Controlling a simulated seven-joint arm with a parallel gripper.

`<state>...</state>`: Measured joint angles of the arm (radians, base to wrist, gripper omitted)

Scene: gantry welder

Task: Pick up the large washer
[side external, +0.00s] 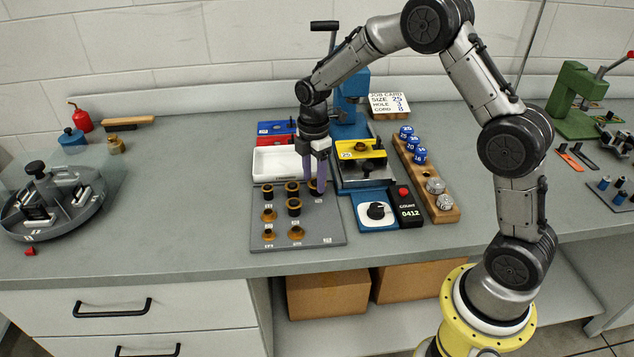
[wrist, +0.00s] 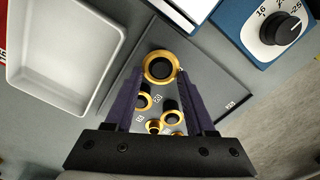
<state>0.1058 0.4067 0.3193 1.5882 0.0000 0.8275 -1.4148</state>
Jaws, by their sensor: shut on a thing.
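The large washer (wrist: 152,54) is a gold ring around a dark centre, the biggest of the rings in the wrist view. My gripper (wrist: 157,74) is shut on it, with one purple finger at each side. In the side external view my gripper (side external: 315,188) points down at the back right of the grey peg board (side external: 325,228). The fingers partly hide the washer there. I cannot tell whether it is clear of the board.
Several smaller gold washers with dark centres, one of them (side external: 269,215), sit on the board. A white tray (side external: 276,164) stands behind it. A blue dial box (side external: 375,211) and a press with a yellow plate (side external: 361,149) stand to the right. Bare bench lies left of the board.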

